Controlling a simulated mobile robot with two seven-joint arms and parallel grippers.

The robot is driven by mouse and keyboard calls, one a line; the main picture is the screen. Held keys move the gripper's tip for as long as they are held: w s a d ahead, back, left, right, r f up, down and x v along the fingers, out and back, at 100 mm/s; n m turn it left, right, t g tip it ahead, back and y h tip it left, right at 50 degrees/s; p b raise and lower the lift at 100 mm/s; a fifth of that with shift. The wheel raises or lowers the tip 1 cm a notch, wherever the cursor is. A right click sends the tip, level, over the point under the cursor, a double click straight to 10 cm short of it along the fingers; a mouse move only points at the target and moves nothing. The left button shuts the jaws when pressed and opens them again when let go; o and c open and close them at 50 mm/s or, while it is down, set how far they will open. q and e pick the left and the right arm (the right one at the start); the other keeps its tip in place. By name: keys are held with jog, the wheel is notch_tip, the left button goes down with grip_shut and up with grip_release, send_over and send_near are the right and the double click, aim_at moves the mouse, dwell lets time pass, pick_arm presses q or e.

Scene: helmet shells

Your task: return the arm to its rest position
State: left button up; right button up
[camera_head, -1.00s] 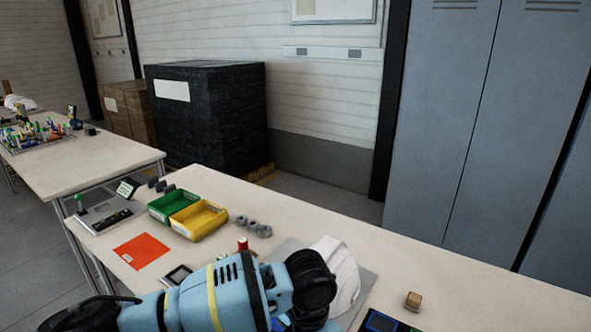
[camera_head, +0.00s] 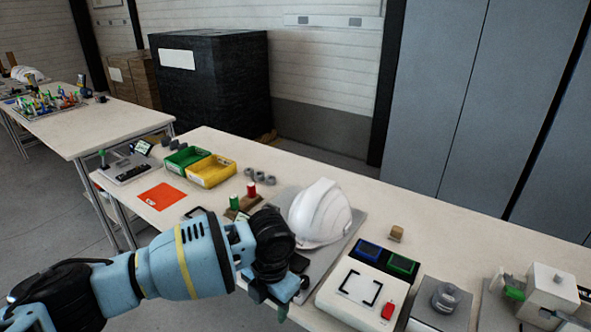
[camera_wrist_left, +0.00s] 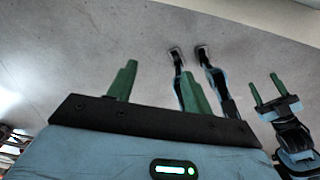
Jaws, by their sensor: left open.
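My left arm comes in from the left in the head view, with its gripper (camera_head: 281,308) low in front of the table's near edge. In the left wrist view the two green fingers of my left gripper (camera_wrist_left: 160,82) stand apart with nothing between them. My right gripper (camera_wrist_left: 267,92) shows at the right of that view, its green fingers apart and empty. It does not show in the head view. The white helmet shell (camera_head: 320,212) sits on a grey plate (camera_head: 349,237) on the table, behind my left wrist and apart from it.
The table (camera_head: 445,222) holds a green bin (camera_head: 184,160), a yellow bin (camera_head: 211,172), a red sheet (camera_head: 162,196), a white panel with dark pads (camera_head: 335,303), and a grey fixture (camera_head: 446,300). Grey floor (camera_wrist_left: 70,60) lies beyond my left fingers.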

pick_arm(q)
jog(key=w+a+f+n+y, duration=0.1)
jog(key=w+a+n, duration=0.1)
jog(key=a, duration=0.7)
jog(key=w+a+f+n+y, duration=0.1)
jog(key=w+a+n, duration=0.1)
jog(key=a, duration=0.8)
jog(key=s+d+f+n+t+h, duration=0.1)
jog(key=s+d+f+n+h, duration=0.2)
jog(key=s+f+n, duration=0.5)
jog(key=s+d+f+n+t+h, duration=0.2)
jog(key=s+d+f+n+h, duration=0.15)
jog(key=f+n, duration=0.45)
jog(key=s+a+f+n+t+y, duration=0.1)
jog(key=s+a+f+n+t, duration=0.1)
jog(key=s+a+n, duration=0.7)
jog(key=s+a+f+n+t+y, duration=0.1)
jog(key=s+a+f+n+t, duration=0.15)
jog(key=s+a+n, duration=0.65)
jog(key=s+d+n+t, duration=0.1)
jog(key=s+d+n, duration=0.2)
jog(key=d, duration=1.2)
jog(key=shift+d+r, duration=0.2)
jog(key=shift+r, duration=0.1)
pick_arm(e)
jog(key=shift+s+d+f, duration=0.2)
jog(key=shift+s+f, duration=0.25)
jog(key=shift+s+d+f, duration=0.15)
jog(key=shift+s+f, duration=0.3)
